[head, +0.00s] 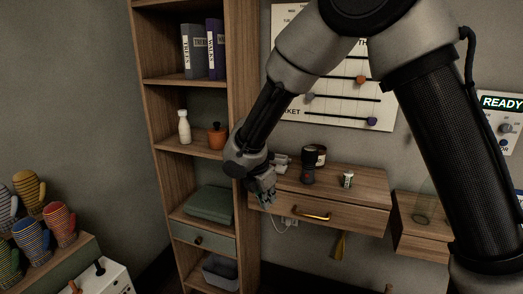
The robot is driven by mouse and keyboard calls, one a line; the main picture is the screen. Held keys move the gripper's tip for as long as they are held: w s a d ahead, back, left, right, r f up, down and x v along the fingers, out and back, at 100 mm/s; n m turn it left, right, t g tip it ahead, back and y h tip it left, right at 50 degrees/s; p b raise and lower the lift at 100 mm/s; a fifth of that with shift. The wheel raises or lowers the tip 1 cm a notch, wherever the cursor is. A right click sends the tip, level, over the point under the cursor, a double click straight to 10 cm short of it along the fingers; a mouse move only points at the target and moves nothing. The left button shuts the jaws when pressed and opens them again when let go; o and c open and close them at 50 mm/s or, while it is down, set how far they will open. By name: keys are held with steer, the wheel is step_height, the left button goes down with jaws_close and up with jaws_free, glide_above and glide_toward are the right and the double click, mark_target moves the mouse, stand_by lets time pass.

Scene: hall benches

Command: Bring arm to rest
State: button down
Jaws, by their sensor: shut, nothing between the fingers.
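My gripper (268,198) is in the head view, in front of the left end of a wooden wall drawer unit (355,180) and beside the right upright of a tall bookcase. Its fingers look closed, with nothing visible between them. My arm is bent, coming down from the top of the picture on the right. Whether the gripper touches the drawer unit cannot be told.
The bookcase (165,185) holds binders (215,50), a white bottle (184,127) and an orange pot (217,136). Patterned mittens (60,225) stand lower left.

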steer(key=s+d+r+m, duration=0.6)
steer(key=s+d+m, duration=0.2)
steer(key=d, duration=0.3)
steer(key=s+d+r+m+y, duration=0.1)
steer(key=s+d+r+m, duration=0.6)
steer(key=d+m, duration=0.3)
steer(key=s+d+r+m+t+y, duration=0.1)
steer(key=s+d+r+m, duration=0.6)
steer(key=s+d, duration=0.3)
steer(key=d+m, duration=0.1)
steer(key=d, duration=0.2)
steer(key=shift+d+m, duration=0.35)
steer(key=shift+m, duration=0.05)
